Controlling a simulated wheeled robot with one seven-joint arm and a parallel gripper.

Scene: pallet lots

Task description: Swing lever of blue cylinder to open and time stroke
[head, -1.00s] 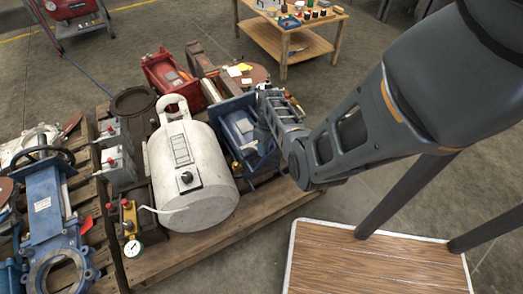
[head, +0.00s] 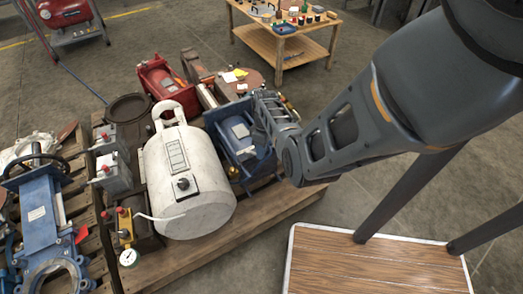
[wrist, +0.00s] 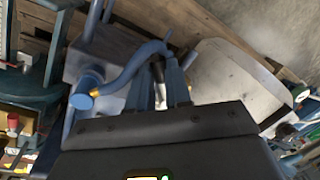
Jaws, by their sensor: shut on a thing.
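The blue cylinder (head: 236,140) lies on the pallet, right of a white tank. My gripper (head: 264,98) is at its far right side in the head view, where my own wrist partly covers it. In the wrist view my gripper (wrist: 159,88) has its two fingers close around a slim dark and silver piece (wrist: 158,71), which looks like the lever. A blue curved pipe (wrist: 122,72) with a brass fitting passes beside the fingers. How far the lever is swung cannot be told.
A red machine (head: 160,78) is behind. A blue gate valve (head: 45,215) is far left. A wooden workbench (head: 285,45) stands at the back; floor between is clear.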

